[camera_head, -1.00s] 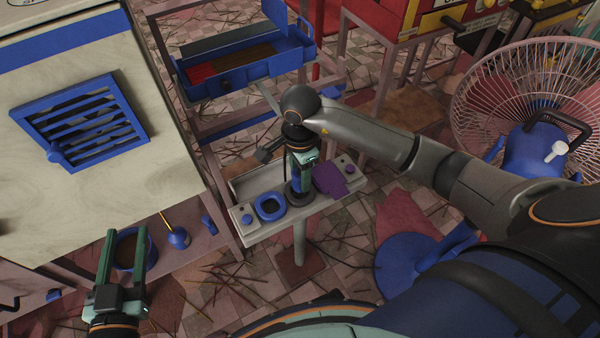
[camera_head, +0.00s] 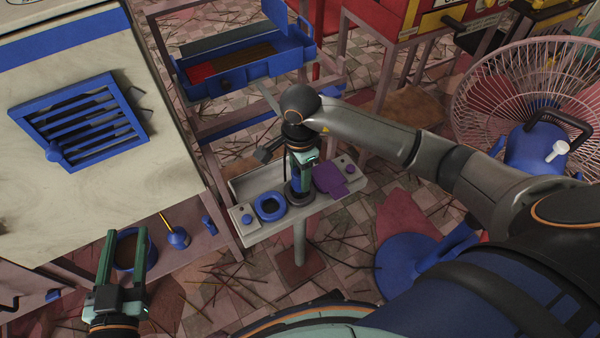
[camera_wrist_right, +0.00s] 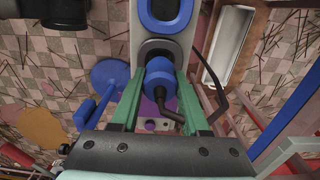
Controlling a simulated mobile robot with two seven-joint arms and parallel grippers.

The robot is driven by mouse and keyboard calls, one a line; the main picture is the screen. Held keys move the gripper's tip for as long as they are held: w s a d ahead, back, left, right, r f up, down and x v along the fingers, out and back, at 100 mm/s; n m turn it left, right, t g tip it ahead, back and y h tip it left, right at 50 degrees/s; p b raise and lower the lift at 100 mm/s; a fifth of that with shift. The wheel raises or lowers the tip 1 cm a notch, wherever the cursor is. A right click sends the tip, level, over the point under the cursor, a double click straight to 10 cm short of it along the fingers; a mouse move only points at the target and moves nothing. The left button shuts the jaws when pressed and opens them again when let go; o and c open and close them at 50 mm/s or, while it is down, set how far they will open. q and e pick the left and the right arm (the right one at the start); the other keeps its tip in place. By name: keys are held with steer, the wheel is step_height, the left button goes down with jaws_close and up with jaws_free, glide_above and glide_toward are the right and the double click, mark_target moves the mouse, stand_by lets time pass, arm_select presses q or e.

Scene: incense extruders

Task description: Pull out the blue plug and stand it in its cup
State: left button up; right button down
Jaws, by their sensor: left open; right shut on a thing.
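The blue plug (camera_wrist_right: 160,72) with a black cable is between the green fingers of my right gripper (camera_wrist_right: 155,82), which is shut on it. In the head view my right gripper (camera_head: 302,165) points down over the narrow shelf. A dark round collar (camera_head: 299,198) is directly under the gripper; in the right wrist view a dark ring (camera_wrist_right: 160,47) is by the plug's end. I cannot tell whether the plug is still inside it. A blue open-topped cup (camera_head: 270,207) stands just left of it. My left gripper (camera_head: 123,236) is open and empty at the lower left.
The shelf (camera_head: 262,233) also bears a purple piece (camera_head: 330,180) and small knobs at both ends. A white cabinet (camera_head: 80,190) stands left, a blue tray (camera_head: 240,75) behind, and a fan (camera_head: 520,100) right. Sticks litter the floor.

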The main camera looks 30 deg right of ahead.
steer(key=shift+f+b, duration=1.2)
steer(key=shift+f, duration=0.25)
steer(key=shift+c, duration=1.6)
jaws_free()
steer(key=shift+r, duration=0.1)
